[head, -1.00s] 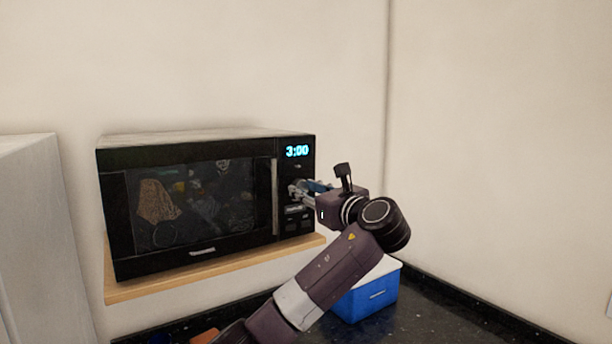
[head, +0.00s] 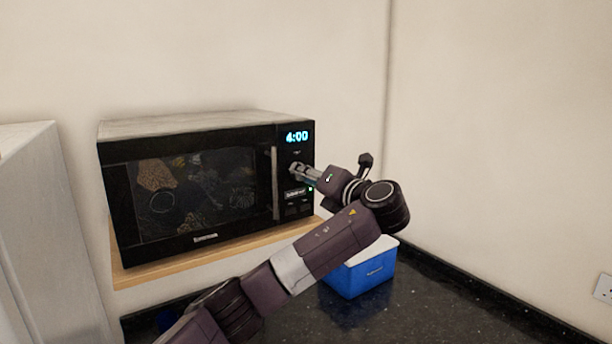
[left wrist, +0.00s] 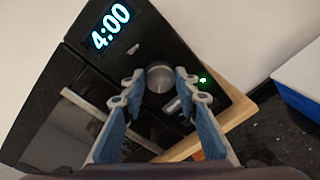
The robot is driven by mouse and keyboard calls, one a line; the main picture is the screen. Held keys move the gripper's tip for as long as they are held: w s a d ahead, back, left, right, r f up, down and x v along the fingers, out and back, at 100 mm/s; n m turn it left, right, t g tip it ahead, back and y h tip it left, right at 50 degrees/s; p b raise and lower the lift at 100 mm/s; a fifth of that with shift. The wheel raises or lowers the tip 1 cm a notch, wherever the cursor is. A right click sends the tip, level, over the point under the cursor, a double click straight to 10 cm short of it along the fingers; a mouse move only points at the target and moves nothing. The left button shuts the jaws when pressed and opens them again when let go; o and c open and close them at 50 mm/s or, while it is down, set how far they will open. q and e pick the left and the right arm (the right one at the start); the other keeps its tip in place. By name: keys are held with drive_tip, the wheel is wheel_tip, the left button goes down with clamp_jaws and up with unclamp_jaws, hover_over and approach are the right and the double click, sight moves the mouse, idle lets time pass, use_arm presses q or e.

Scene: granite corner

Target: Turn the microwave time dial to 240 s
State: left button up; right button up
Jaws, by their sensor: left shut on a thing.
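The black microwave (head: 190,130) has a control panel on its right side, and its display (head: 297,137) reads 4:00. The display also reads 4:00 in the left wrist view (left wrist: 110,26). The round grey time dial (left wrist: 160,78) is below the display. My left gripper (head: 295,169) reaches the panel from the right. In the left wrist view its blue-padded fingers (left wrist: 159,84) are on either side of the dial, shut on it. In the head view the fingers hide most of the dial. My right gripper is not in view.
The microwave stands on a wooden shelf (head: 125,277) above a dark granite counter (head: 440,310). A blue box with a white lid (head: 365,278) sits on the counter below my left arm. A pale cabinet (head: 45,220) stands at the left. A small green light (left wrist: 203,81) glows beside the dial.

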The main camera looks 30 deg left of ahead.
use_arm(q)
drive_tip(key=shift+f+m, duration=0.15)
drive_tip(key=shift+m, duration=0.45)
drive_tip(key=o, duration=1.1)
drive_tip(key=shift+o, duration=0.2)
drive_tip(key=v, duration=0.7)
drive_tip(key=shift+d, duration=0.25)
